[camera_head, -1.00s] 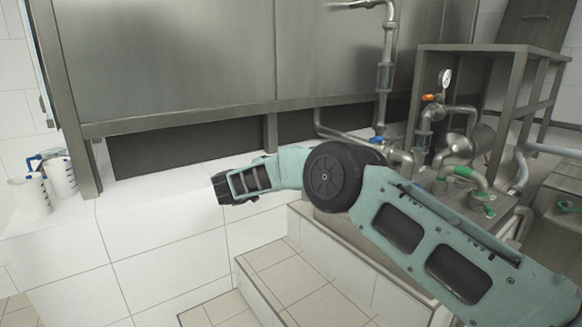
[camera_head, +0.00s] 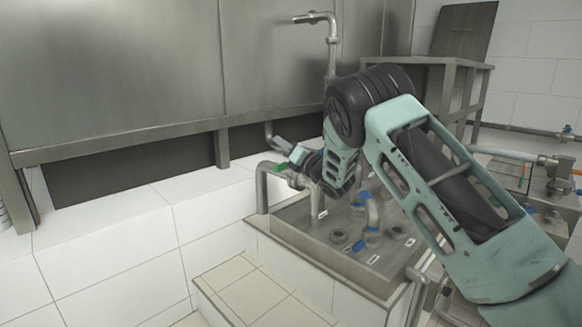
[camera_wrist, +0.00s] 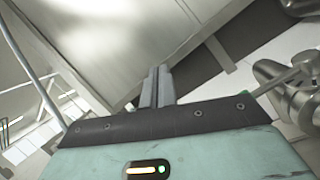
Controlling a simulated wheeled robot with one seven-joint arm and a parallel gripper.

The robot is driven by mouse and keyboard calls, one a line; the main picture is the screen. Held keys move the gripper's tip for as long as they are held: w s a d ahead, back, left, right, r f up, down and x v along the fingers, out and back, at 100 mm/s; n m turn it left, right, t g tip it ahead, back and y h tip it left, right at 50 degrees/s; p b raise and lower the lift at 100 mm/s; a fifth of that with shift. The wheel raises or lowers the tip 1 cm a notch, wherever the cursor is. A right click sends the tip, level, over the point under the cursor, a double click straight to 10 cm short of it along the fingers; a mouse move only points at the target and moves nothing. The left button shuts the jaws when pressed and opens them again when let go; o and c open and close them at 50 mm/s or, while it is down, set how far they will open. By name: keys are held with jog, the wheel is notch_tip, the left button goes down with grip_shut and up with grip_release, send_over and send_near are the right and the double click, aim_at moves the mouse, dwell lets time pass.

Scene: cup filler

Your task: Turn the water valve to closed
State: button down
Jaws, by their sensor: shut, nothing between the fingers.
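My gripper (camera_head: 284,146) is at the back left of the steel pipe panel, close to a bent steel pipe. It is shut and empty; its fingers also show in the wrist view (camera_wrist: 158,84). A green handle (camera_head: 273,168) is on that bent pipe, just below and left of the gripper. Blue handles show at the panel's bent outlet pipe (camera_head: 365,197) and near its front (camera_head: 359,245). I cannot tell which handle is the water valve. My arm hides part of the panel. No valve handle is clear in the wrist view.
The steel panel (camera_head: 330,268) sits on a tiled ledge with several short pipes. A large steel tank (camera_head: 110,70) stands behind. A steel pipe (camera_wrist: 290,92) is right of the gripper in the wrist view. White tiles at the left are bare.

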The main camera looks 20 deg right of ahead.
aim_at(283, 168)
jog(key=s+d+f+n+g+h, duration=0.2)
jog(key=s+d+f+n+g, duration=0.45)
jog(key=s+d, duration=0.3)
jog(key=shift+t, duration=0.35)
jog(key=p+x, duration=0.5)
jog(key=x, duration=0.8)
jog(key=shift+w+f, duration=0.2)
jog(key=shift+w, duration=0.15)
jog(key=a+b, duration=0.1)
jog(key=b, duration=0.3)
jog(key=shift+w+f+m+h, duration=0.25)
jog(key=shift+w+f+h, duration=0.05)
jog(key=shift+h, duration=0.1)
jog(key=shift+w+r+t+h+b, duration=0.15)
jog(key=shift+t+h+b, duration=0.25)
jog(key=shift+b, duration=0.5)
jog(key=shift+a+r+m, duration=0.1)
jog(key=shift+m, duration=0.3)
jog(key=shift+r, duration=0.1)
